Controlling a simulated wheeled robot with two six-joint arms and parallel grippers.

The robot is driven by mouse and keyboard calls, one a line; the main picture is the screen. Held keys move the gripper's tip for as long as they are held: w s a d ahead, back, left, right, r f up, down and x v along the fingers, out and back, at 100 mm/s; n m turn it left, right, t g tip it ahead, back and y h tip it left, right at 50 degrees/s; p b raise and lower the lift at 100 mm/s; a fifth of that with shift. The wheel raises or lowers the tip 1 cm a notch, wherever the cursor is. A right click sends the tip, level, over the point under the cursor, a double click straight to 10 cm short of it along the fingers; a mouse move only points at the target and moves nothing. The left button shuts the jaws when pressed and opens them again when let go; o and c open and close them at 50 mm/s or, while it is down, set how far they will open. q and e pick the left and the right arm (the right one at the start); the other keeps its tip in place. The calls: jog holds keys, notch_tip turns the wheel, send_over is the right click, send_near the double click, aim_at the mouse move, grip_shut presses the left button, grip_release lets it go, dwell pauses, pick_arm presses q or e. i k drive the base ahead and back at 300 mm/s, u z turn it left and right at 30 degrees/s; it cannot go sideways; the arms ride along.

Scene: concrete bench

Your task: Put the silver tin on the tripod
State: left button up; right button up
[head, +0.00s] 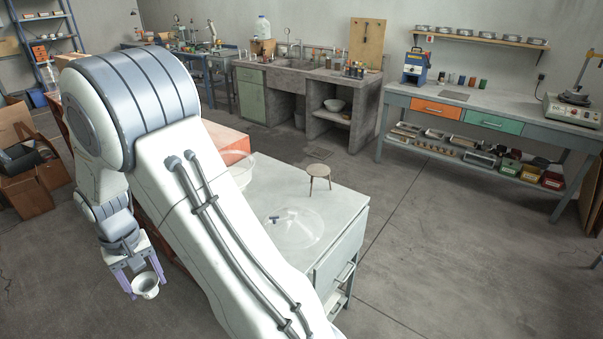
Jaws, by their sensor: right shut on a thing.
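The silver tin (146,286), a small pale open-topped round vessel, is in my right gripper (136,276) at the lower left. The jaws are shut on it, and it hangs over the floor, clear of the bench. The tripod (319,174), a small round brown top on thin legs, stands upright on the pale bench (346,199), with nothing on its top. My right arm crosses the picture between the gripper and the tripod and hides part of the bench. My left gripper is not in view.
A clear glass dish (297,229) lies in front of the tripod, with a small dark piece (274,219) at its edge. A clear glass vessel (241,170) and an orange-red box (233,149) are left of the tripod. Cardboard boxes (28,195) stand on the floor at left.

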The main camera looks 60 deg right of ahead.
aim_at(318, 170)
jog(key=u, duration=2.25)
jog(key=k, duration=2.65)
jog(key=z, duration=1.6)
jog(key=k, duration=0.6)
jog(key=z, duration=0.2)
